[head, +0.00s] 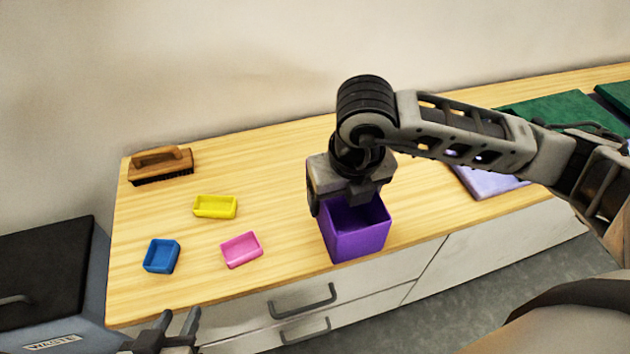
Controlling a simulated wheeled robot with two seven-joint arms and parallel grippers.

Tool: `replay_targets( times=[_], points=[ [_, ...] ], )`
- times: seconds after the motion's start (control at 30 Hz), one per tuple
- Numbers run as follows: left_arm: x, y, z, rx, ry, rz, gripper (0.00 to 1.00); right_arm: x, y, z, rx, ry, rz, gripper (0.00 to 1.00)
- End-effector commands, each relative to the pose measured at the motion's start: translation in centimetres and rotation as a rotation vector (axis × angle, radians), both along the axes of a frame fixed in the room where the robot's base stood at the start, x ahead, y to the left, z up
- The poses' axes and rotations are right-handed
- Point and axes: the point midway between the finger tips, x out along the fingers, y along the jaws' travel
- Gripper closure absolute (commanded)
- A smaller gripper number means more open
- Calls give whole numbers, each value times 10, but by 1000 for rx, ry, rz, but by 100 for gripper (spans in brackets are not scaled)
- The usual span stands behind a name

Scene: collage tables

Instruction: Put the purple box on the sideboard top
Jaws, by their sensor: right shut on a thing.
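The purple box (358,240) is an open-topped container at the front edge of the wooden sideboard top (285,185). My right gripper (348,205) comes down over its back rim and is shut on it; the fingertips are partly hidden. I cannot tell whether the box rests on the top or hangs just above it. My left gripper (175,325) is low at the bottom left, in front of the sideboard, with its two fingers apart and nothing between them.
A yellow tray (215,207), a blue tray (162,256), a pink tray (241,250) and a brush (161,166) sit on the left part. A lilac item (488,182) and a green mat (550,115) lie to the right. A waste bin (45,280) stands at left.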

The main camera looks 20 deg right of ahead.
Motion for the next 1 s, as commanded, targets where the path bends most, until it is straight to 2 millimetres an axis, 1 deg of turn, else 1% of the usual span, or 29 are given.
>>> replay_targets(
  times=[0.17,0.37,0.4,0.5,0.6,0.83,1.0],
  points=[
    [0,0,4,5,-1,0,64,34,-20,-16,-4,0,-8,46],
    [0,1,4,12,2,-1,64,78,-42,-38,-2,0,-5,46],
    [0,1,2,13,3,-1,64,83,-44,-50,-1,3,-3,46],
    [0,1,1,12,3,-1,64,96,-51,-68,-2,2,-2,46],
    [0,1,1,11,4,-1,64,106,-56,-81,-1,-1,1,46],
    [0,1,0,8,4,-1,64,118,-62,-98,-2,0,1,46],
    [0,1,3,11,4,-1,64,117,-62,-121,-1,2,3,46]
  ],
)
